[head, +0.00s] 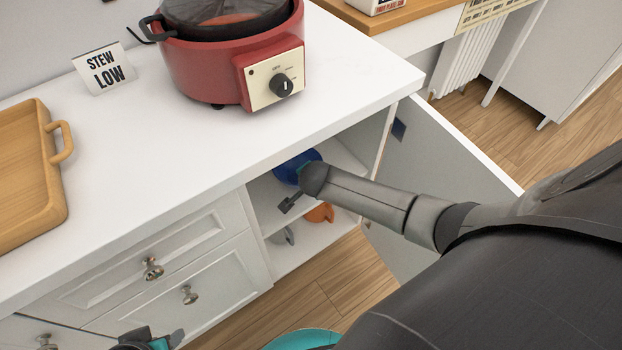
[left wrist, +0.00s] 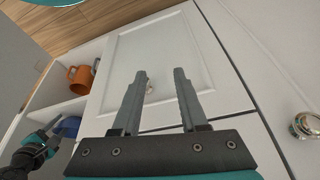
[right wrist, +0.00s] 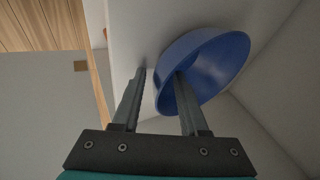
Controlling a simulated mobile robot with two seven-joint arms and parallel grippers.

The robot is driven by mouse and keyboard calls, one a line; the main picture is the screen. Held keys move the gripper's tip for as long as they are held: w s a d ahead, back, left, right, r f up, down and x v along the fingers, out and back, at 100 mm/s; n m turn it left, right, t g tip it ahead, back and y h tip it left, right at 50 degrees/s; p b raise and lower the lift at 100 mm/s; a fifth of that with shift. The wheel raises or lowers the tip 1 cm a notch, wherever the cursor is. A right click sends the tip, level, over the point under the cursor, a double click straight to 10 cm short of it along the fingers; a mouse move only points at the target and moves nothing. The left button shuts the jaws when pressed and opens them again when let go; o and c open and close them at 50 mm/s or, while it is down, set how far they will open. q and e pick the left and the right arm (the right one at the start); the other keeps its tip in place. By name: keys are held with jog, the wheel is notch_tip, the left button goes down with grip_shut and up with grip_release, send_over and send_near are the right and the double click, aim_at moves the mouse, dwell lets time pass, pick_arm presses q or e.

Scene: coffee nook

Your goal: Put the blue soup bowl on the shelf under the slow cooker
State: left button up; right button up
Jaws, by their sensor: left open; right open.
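The blue soup bowl (head: 296,165) is inside the open cupboard below the slow cooker (head: 225,55), at the upper shelf (head: 265,203). It also shows in the right wrist view (right wrist: 215,65) and at the edge of the left wrist view (left wrist: 69,126). My right gripper (right wrist: 160,85) is open at the bowl, one finger over its inside and the other beyond its outer wall, with the rim between them. I cannot tell whether the bowl rests fully on the shelf. My left gripper (left wrist: 160,85) is open and empty in front of the drawers.
An orange mug (head: 320,213) and a grey item (head: 284,236) are lower in the cupboard. The cupboard door (head: 430,165) stands open at the right. Drawer knobs (head: 152,268) stick out at the left. A wooden tray (head: 25,190) and a sign (head: 104,68) are on the counter.

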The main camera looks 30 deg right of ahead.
jog(key=shift+r, duration=0.15)
pick_arm(q)
jog(key=s+a+f+g+p, duration=0.1)
jog(key=s+f+p, duration=0.1)
jog(key=f, duration=0.5)
jog(key=s+a+f+p, duration=0.1)
jog(key=s+f+p, duration=0.2)
jog(key=f+p, duration=0.2)
jog(key=shift+s+f+g, duration=0.25)
jog(key=shift+f+g, duration=0.15)
jog(key=shift+f, duration=0.7)
pick_arm(e)
jog(key=v, duration=1.1)
jog(key=shift+s+a+r, duration=0.15)
jog(key=shift+s+r, duration=0.05)
jog(key=shift+s, duration=0.05)
pick_arm(q)
jog(key=shift+a, duration=0.1)
pick_arm(e)
jog(key=s+a+f+n+g+y, duration=0.1)
jog(key=s+a+f+n, duration=0.1)
jog(key=s+f+n, duration=0.6)
jog(key=s+a+f+n+g+y, duration=0.1)
jog(key=s+a+f+n+g, duration=0.1)
jog(key=s+f+n, duration=0.6)
jog(key=s+a+n, duration=0.1)
jog(key=s+n, duration=0.2)
jog(key=shift+s+g+y, duration=0.3)
jog(key=shift+a, duration=0.1)
